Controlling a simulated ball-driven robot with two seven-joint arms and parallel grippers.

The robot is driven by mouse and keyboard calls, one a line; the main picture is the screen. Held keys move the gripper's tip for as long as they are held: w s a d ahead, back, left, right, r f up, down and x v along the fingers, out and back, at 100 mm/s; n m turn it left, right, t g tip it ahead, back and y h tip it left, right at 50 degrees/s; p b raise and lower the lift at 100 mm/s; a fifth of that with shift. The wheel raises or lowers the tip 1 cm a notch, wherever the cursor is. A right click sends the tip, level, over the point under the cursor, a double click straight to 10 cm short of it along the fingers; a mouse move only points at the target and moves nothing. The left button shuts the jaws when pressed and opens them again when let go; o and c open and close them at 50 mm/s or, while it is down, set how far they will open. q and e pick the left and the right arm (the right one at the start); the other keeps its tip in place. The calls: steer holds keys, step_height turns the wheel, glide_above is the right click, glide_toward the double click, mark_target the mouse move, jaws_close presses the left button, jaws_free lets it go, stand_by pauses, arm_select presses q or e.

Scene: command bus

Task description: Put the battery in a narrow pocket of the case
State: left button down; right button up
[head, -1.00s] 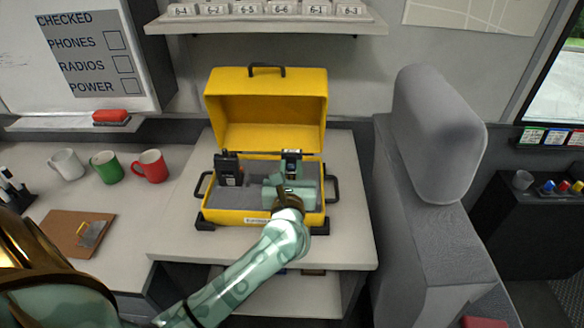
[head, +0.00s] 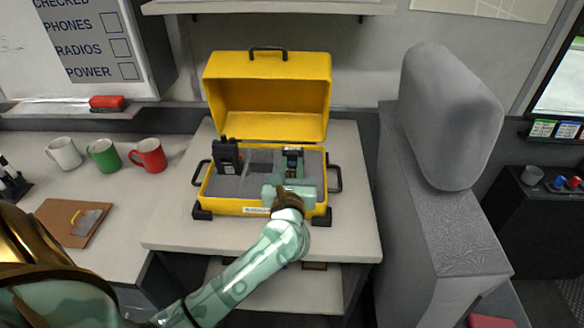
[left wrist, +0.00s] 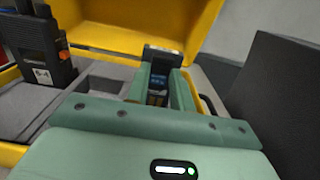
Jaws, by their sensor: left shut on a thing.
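The yellow case (head: 238,208) stands open on the table, its lid raised at the back and grey foam inside. My left gripper (head: 290,168) is over the right part of the foam, shut on the dark battery (head: 293,154). In the left wrist view the battery (left wrist: 162,68) stands upright between the fingers (left wrist: 158,88), with a blue label and brassy contacts low on its face. Its lower end is hidden by my gripper, so I cannot tell whether it is inside a pocket. A black radio (head: 227,157) stands in the left of the foam. My right gripper is not in view.
An empty dark pocket (head: 261,169) shows in the foam between radio and gripper. Three mugs, white (head: 64,153), green (head: 104,155) and red (head: 149,155), stand left of the case. A clipboard (head: 62,222) lies at front left. A grey seat (head: 450,120) rises on the right.

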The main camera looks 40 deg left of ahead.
arm_select(q)
steer(key=shift+s+d+f, duration=0.1)
steer(key=shift+s+f, duration=0.05)
steer(key=shift+f, duration=0.8)
steer(key=c, duration=1.1)
jaws_free()
steer(key=shift+c, duration=0.2)
steer(key=shift+s+d+f, duration=0.1)
steer(key=shift+s+d, duration=0.1)
steer(key=shift+s, duration=0.05)
steer(key=r+v, duration=0.2)
steer(key=v, duration=1.3)
steer(key=shift+p, duration=0.4)
steer(key=shift+s+d, duration=0.1)
steer(key=shift+s, duration=0.05)
